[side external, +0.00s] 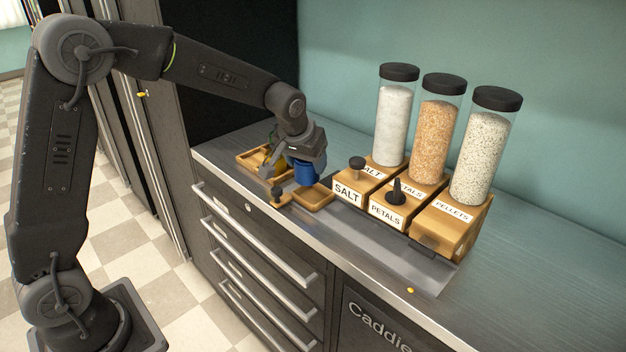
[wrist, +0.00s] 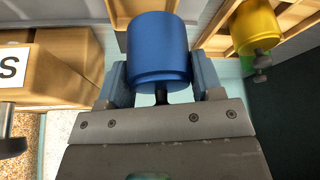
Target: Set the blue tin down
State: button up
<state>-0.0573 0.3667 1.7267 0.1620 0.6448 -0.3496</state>
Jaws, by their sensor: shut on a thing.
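The blue tin (side external: 306,173) is held upright in my gripper (side external: 296,163) at the counter's far left end, at the back part of a small square wooden tray (side external: 318,201). I cannot tell whether its base touches the tray. In the wrist view the blue tin (wrist: 158,48) sits between the two finger pads of my gripper (wrist: 160,82), with a dark knob or stem on its near end. The jaws are shut on it.
A larger wooden tray (side external: 247,153) to the left holds a yellow tin, which shows in the wrist view (wrist: 256,28) with something green beside it. Labelled dispensers (side external: 434,130) stand to the right.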

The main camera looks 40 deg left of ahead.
aim_at(313, 180)
jog(key=shift+w+d+f, duration=0.35)
jog(key=shift+d+f, duration=0.05)
jog(key=shift+d, duration=0.2)
jog(key=shift+f, duration=2)
jog(key=shift+f, duration=0.15)
jog(key=o, duration=1)
jog(key=shift+o, duration=0.2)
